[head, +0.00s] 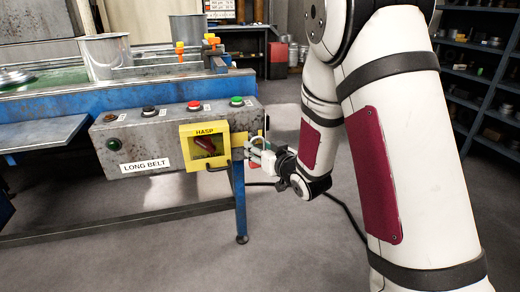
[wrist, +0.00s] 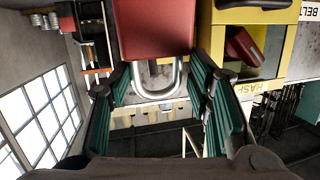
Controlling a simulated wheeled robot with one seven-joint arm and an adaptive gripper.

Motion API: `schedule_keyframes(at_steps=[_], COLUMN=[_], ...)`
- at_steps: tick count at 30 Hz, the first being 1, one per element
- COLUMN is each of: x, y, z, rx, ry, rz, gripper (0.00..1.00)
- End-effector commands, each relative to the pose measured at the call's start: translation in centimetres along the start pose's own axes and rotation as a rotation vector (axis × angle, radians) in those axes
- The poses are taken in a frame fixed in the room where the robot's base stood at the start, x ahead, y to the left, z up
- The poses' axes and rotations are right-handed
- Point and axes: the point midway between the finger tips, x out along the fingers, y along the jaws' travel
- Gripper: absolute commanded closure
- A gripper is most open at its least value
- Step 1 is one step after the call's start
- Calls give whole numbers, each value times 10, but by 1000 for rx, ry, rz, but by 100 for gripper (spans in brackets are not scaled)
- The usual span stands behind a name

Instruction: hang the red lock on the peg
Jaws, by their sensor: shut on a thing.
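My gripper (head: 262,155) is beside the right end of the grey control box in the head view. In the wrist view its green-padded fingers (wrist: 163,98) are shut on the red lock (wrist: 152,28), around its metal shackle (wrist: 153,90). The red body lies beyond the fingertips. A dark bent bar (head: 217,168) sticks out below the yellow hasp frame, left of my gripper. I cannot tell whether it is the peg.
The yellow hasp frame (head: 188,151) holds a red lever (head: 205,145); it also shows at the upper right of the wrist view (wrist: 287,15). The control box (head: 140,137) has several buttons. A blue table leg (head: 239,205) stands below. Open floor lies in front.

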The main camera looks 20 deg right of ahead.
Motion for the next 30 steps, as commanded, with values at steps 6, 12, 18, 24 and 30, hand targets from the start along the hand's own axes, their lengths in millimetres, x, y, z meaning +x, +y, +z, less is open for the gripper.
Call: schedule_keyframes(at_steps=[6,12,18,24,30], x=[6,11,16,22,27], y=[1,3,4,5,5], z=[0,-2,-2,-3,-4], rx=[0,0,0,0,0], ry=[0,2,1,2,2], rz=[0,0,0,0,0], gripper=[86,86,86,86,86])
